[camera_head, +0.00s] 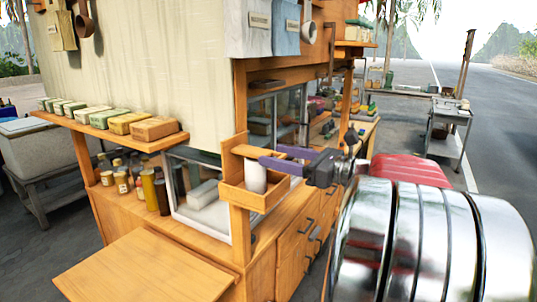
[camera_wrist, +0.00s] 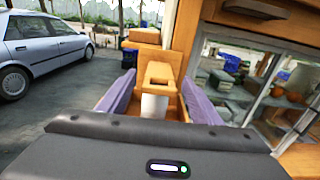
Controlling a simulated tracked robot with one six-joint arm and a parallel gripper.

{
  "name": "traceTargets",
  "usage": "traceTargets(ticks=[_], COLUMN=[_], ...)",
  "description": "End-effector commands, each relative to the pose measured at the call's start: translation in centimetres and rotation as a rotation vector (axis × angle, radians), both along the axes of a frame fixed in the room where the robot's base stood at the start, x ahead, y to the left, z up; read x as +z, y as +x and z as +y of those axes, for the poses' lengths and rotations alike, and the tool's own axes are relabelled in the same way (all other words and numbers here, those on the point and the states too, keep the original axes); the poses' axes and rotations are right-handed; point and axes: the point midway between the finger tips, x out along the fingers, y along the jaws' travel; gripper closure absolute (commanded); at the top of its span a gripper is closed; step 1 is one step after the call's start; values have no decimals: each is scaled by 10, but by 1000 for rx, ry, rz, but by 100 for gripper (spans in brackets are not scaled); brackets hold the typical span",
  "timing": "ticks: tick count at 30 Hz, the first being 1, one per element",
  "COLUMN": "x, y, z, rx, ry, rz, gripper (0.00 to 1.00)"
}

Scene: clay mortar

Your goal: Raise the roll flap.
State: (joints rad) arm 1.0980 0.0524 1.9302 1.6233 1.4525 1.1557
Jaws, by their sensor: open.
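A small open wooden box (camera_head: 250,196) is fixed to the corner post of the stall, with a white roll (camera_head: 256,176) upright in it. In the wrist view a wooden flap with a cut-out (camera_wrist: 159,71) lies just beyond the white roll (camera_wrist: 154,108). My gripper (camera_head: 277,158) reaches the box from the right at rim height. Its two purple fingers (camera_wrist: 158,80) are spread to either side of the flap and roll, with gaps showing. It is open and holds nothing. The flap's hinge and far edge are hard to make out.
A shelf (camera_head: 155,146) with several boxed soaps runs left of the post. A wooden counter leaf (camera_head: 150,268) juts out below. Glass panes (camera_wrist: 255,85) stand close on the wrist view's right. Open pavement and a parked car (camera_wrist: 45,50) lie left there.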

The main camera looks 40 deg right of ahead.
Motion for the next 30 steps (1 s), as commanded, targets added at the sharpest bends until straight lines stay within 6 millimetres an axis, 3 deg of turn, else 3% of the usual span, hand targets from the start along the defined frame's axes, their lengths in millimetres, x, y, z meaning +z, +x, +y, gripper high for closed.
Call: traceTargets(ticks=[9, 20, 30], x=[0, 0, 0], y=[32, 34, 34], z=[11, 12, 11], rx=[1, -2, -2], ry=[0, 0, 0], rz=[0, 1, 0], gripper=[41, 42, 66])
